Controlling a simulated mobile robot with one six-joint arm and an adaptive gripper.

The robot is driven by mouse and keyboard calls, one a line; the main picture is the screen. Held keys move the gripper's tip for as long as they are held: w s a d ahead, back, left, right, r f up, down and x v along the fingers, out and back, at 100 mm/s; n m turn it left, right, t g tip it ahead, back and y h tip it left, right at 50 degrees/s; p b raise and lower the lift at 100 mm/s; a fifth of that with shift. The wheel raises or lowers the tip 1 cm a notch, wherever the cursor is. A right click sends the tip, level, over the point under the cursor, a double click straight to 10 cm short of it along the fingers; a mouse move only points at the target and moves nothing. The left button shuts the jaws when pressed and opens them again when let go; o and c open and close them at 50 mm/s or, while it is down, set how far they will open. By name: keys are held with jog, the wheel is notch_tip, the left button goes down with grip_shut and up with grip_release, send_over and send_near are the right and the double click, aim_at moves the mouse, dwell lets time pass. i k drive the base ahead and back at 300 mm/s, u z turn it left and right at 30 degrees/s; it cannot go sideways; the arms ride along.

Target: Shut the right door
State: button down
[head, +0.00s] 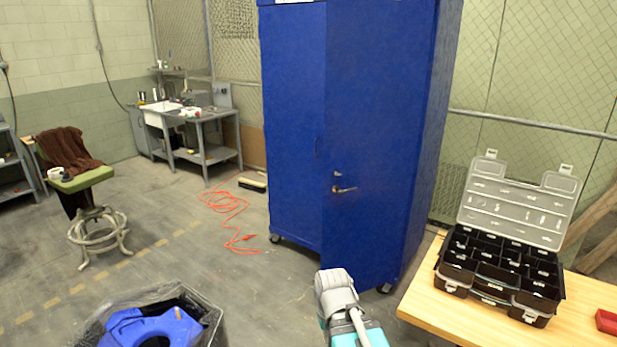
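A tall blue cabinet (425,130) on casters stands in the middle of the head view. Its left door (291,130) is flat and looks closed. Its right door (375,120) has a metal lever handle (343,189) near its left edge. The right door's lower left corner hangs lower in the picture than the left door's bottom edge, so it seems to stand a little out from the left door. How far is hard to tell. A grey and teal part of my arm shows at the bottom middle, in front of the cabinet. My gripper's fingers do not show.
A wooden table (425,297) with an open black organizer case (500,270) stands at right, close to the cabinet. A bin (205,318) with blue contents is at bottom left. An orange cord (232,205) lies left of the cabinet. A stool (95,215) stands farther left.

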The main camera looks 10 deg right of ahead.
aim_at(377, 51)
jog(key=u, duration=0.05)
jog(key=i, duration=1.05)
jog(key=z, duration=0.4)
